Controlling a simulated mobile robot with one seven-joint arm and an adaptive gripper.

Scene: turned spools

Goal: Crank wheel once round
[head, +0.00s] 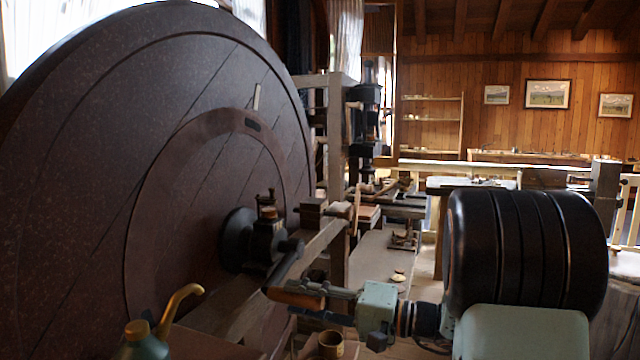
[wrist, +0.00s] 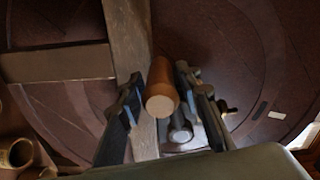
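The big dark wheel (head: 70,190) fills the left of the head view, with a paler ring and a small light mark on its face. A black hub (head: 262,243) sits at its middle, and a dark crank arm (head: 286,262) runs down from it to a wooden crank handle (head: 296,298). My gripper (head: 308,303) is at the handle, one finger on each side. In the wrist view the handle (wrist: 161,92) points end-on between my fingers (wrist: 158,90); a gap shows on the left finger's side. The fingers look open around it, not closed on it.
A wooden beam (wrist: 130,40) runs close behind the handle. A green oil can with a brass spout (head: 180,300) stands at the lower left, and a small brass cup (head: 331,344) is below my gripper. Benches (head: 470,185) stand behind.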

